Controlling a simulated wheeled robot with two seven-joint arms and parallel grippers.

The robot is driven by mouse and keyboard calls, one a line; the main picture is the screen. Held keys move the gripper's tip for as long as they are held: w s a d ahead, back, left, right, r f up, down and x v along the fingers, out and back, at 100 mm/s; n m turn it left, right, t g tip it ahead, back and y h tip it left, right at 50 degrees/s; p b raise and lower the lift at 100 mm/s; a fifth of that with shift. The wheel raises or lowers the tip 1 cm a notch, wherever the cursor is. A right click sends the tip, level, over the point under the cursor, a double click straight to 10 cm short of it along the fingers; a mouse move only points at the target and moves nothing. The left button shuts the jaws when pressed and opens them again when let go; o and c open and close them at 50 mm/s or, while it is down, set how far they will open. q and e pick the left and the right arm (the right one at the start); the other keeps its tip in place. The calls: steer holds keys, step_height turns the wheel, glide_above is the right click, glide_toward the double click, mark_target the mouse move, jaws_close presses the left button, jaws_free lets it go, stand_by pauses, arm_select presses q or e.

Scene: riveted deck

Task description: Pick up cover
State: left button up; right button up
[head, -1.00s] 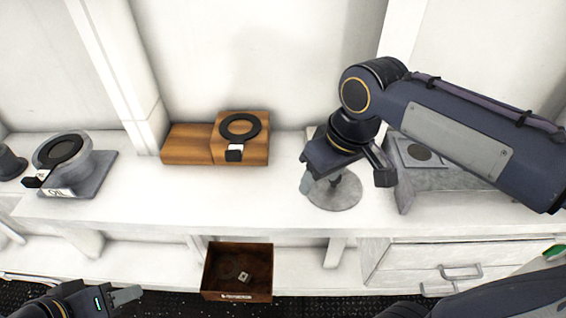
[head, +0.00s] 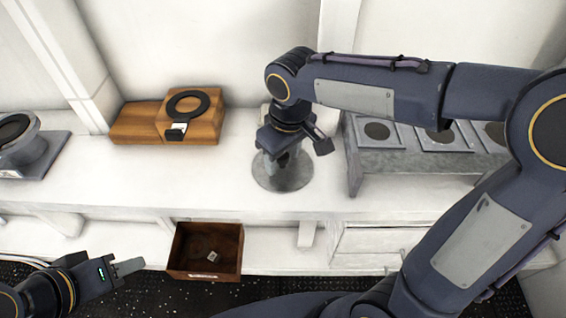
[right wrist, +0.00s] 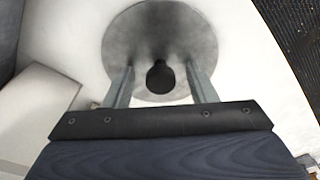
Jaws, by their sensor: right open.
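A round grey metal disc with a black knob at its middle, which looks like the cover, lies on the white bench below my right gripper. In the head view the cover (head: 283,181) is partly hidden by that gripper. In the right wrist view the cover (right wrist: 135,45) shows its knob (right wrist: 160,78) between the two fingers. My right gripper (head: 296,157) is open, its fingers on either side of the knob; I cannot tell whether they touch it. My left gripper (head: 130,267) is low at the left, away from the cover; its jaw opening is unclear.
A wooden block (head: 205,130) with a black ring stands left of the cover. A grey metal stand (head: 362,160) with dark round inserts stands to the right. A brown open box (head: 205,275) sits below the bench front. A grey round fixture (head: 30,150) is at far left.

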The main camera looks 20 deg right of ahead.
steer(key=c, duration=1.1)
steer(key=shift+r, duration=0.1)
